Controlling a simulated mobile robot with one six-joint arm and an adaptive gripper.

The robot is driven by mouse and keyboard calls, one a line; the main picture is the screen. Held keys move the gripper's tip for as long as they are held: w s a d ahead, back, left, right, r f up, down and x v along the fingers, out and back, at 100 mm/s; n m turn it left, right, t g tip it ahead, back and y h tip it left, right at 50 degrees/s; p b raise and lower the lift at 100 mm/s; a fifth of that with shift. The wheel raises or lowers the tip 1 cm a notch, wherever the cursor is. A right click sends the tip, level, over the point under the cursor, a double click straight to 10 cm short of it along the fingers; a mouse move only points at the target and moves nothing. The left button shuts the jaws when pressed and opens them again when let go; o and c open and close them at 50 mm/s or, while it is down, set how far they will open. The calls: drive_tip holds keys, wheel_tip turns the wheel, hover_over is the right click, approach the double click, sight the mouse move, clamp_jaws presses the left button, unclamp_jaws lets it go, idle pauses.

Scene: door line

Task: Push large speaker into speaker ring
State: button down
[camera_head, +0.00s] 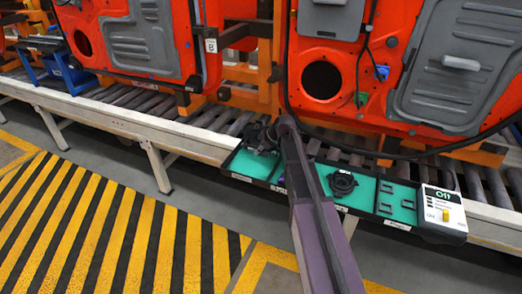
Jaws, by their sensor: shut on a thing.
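My gripper (262,137) is small and dark in the picture, over the left compartment of the green parts tray (240,163). It is shut on a dark thing that blends with the fingers; I cannot tell whether this is the large speaker. A black round, ring-like part (342,182) lies in a compartment right of my arm. I cannot tell whether it is the speaker ring. The orange door (345,110) above the tray has a round dark opening (322,80). My arm hides the middle of the tray.
Several small dark frames (384,198) lie in the tray's right part. A white and black box (441,212) with a yellow knob stands at its right end. A second orange door (140,40) hangs at left. The roller conveyor (190,113) runs behind; the striped floor (110,235) is clear.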

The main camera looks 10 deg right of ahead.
drive_tip(key=shift+r+p, duration=2.25)
drive_tip(key=shift+p, duration=0.05)
drive_tip(key=shift+s+a, duration=0.1)
drive_tip(key=shift+a, duration=0.05)
idle(0.6)
drive_tip(key=s+a, duration=0.4)
drive_tip(key=s, duration=0.1)
drive_tip(key=shift+s+f+b, duration=0.15)
drive_tip(key=shift+f+b, duration=0.15)
drive_tip(key=shift+b, duration=0.05)
idle(1.3)
drive_tip(key=shift+r, duration=0.1)
idle(0.4)
